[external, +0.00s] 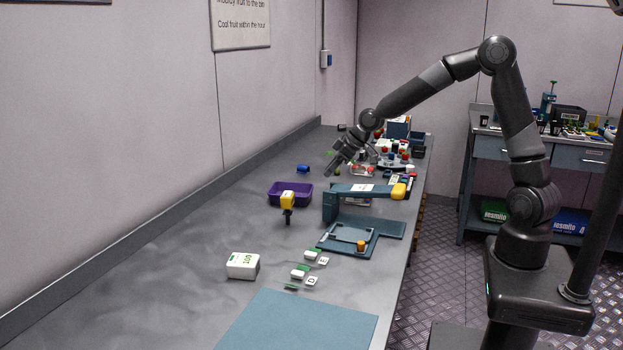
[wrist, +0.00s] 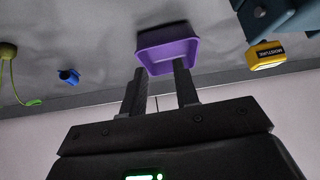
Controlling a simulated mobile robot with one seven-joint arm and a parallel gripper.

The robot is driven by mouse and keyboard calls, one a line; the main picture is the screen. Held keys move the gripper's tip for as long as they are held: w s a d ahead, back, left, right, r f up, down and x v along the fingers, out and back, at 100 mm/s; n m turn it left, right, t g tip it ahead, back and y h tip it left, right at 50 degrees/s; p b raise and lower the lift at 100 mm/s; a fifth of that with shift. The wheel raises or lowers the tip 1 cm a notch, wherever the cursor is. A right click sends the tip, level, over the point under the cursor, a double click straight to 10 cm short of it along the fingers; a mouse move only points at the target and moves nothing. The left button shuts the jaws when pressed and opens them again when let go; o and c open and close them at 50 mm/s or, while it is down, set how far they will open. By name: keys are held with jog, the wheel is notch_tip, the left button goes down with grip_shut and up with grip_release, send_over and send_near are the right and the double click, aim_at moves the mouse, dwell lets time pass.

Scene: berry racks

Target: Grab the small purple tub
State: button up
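The small purple tub (external: 274,196) stands on the grey bench, left of the blue-grey press-like device. It is an open, rectangular tub with an empty-looking inside. In the wrist view, the purple tub (wrist: 170,54) shows beyond the fingertips, partly covered by the right finger. My gripper (external: 331,168) is above the bench, behind and to the right of the tub in the external view. In the wrist view, my gripper (wrist: 160,70) has its two fingers apart with nothing between them. I cannot tell its exact distance from the tub.
A yellow moisture meter (external: 287,199) stands just in front of the tub; it shows at upper right in the wrist view (wrist: 265,55). A blue object (external: 303,169) lies behind the tub. The blue-grey device (external: 330,207) is to the right. Bench left of the tub is clear.

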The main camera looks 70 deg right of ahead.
jog(key=m+t+y, duration=0.1)
send_near(296, 185)
jog(key=x, duration=0.4)
jog(key=shift+s+f, duration=0.15)
jog(key=shift+f, duration=0.55)
jog(key=shift+w+r+x, duration=0.15)
jog(key=shift+w+x, duration=0.05)
jog(key=shift+x, duration=1.15)
jog(key=shift+w+r+x, duration=0.15)
jog(key=shift+x, duration=1.2)
jog(key=shift+r, duration=0.1)
jog(key=shift+c, duration=0.6)
grip_shut()
